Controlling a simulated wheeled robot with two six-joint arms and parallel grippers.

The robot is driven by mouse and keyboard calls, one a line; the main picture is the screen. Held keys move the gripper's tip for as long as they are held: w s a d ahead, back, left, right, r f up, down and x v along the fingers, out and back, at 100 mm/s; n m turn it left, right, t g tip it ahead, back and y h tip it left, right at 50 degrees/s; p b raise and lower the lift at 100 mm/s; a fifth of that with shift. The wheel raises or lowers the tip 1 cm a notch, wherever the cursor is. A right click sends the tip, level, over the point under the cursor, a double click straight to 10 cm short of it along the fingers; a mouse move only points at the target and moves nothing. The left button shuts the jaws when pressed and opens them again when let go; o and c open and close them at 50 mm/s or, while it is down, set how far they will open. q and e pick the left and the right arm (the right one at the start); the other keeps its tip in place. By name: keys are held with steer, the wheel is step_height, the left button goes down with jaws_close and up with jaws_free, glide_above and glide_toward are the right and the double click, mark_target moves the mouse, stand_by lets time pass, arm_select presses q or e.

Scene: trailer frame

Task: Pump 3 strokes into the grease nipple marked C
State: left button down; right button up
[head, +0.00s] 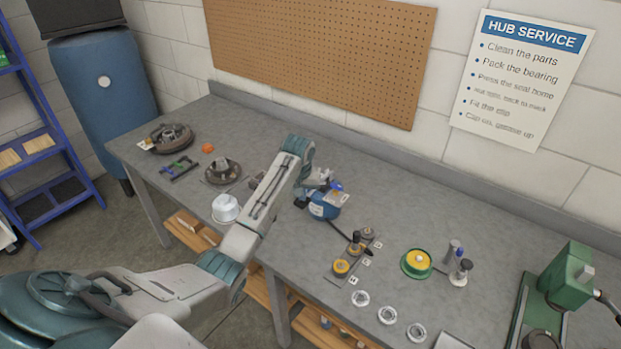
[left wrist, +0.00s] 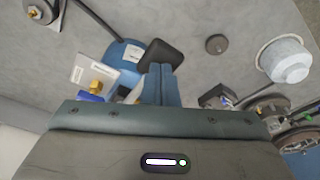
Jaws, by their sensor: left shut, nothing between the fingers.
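A blue grease pump (head: 323,207) stands on the bench; in the left wrist view its blue body (left wrist: 124,55) has a black pad (left wrist: 161,52) beside it. My left gripper (left wrist: 160,84) is shut and empty, its fingertips close to the pad; I cannot tell whether they touch. In the head view it is partly hidden above the pump. A black hose (head: 338,232) runs from the pump to a dark upright coupler (head: 355,243) at a grey plate (head: 340,270) with round fittings and small white tags. The tag letters are too small to read. My right gripper is not in view.
Right of the plate are a green-and-yellow round part (head: 416,263), small bottles (head: 459,268), clear rings (head: 387,315) and a green press (head: 570,280). A white tub (head: 225,208) and hub parts (head: 222,171) lie to the left. The bench's back strip is clear.

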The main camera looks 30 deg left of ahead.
arm_select(q)
steer(key=shift+f, duration=0.15)
steer(key=shift+w+r+p, duration=0.2)
steer(key=shift+r+p, duration=0.4)
steer(key=shift+r, duration=0.5)
steer(key=shift+w+r, duration=0.25)
steer(key=shift+r, duration=0.85)
steer(key=shift+w+r, duration=0.25)
steer(key=shift+r, duration=0.85)
steer(key=shift+f, duration=0.1)
steer(key=shift+s+f, duration=0.2)
steer(key=shift+f, duration=0.35)
steer(key=shift+s+f, duration=0.15)
steer(key=shift+f, duration=0.4)
